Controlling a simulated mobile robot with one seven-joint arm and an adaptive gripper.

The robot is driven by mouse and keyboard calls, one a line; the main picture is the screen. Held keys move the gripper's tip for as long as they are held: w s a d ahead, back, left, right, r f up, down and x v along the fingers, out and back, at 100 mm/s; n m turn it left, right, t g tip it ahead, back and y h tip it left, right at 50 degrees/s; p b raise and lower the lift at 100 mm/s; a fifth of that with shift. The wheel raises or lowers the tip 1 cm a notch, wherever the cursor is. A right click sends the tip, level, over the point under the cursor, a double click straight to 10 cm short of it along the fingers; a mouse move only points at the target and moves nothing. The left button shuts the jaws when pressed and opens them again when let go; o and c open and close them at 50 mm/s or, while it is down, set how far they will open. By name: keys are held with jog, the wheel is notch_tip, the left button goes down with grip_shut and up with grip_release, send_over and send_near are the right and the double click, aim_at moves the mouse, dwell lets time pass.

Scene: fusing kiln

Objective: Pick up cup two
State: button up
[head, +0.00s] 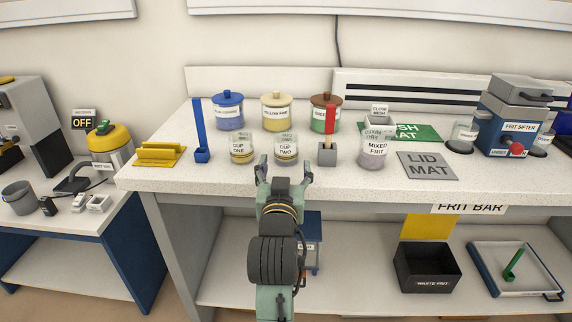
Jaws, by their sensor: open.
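Cup two (286,150) is a small clear cup with a white label and some yellowish material at its bottom. It stands upright on the speckled white counter (215,178), just beyond my gripper. My gripper (283,163) is open, its fingers pointing away toward the cup at the counter's front part. I cannot tell from this one view whether the fingers touch the cup. Cup one (241,149), similar in look, stands to the left of cup two.
Blue (228,112), yellow (276,112) and brown-lidded (325,115) jars stand behind the cups. A small grey holder (327,155) is right of cup two, then a mixed frit jar (375,152). A blue scoop (201,145) stands left. The lid mat (428,166) is bare.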

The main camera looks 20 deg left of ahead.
aim_at(285, 152)
jog(key=x, duration=0.2)
jog(key=shift+w+a+r, duration=0.1)
jog(key=shift+w+a, duration=0.05)
jog(key=shift+w, duration=0.25)
jog(key=x, duration=0.5)
jog(key=shift+a, duration=0.2)
jog(key=c, duration=1.3)
jog(key=shift+o, duration=0.2)
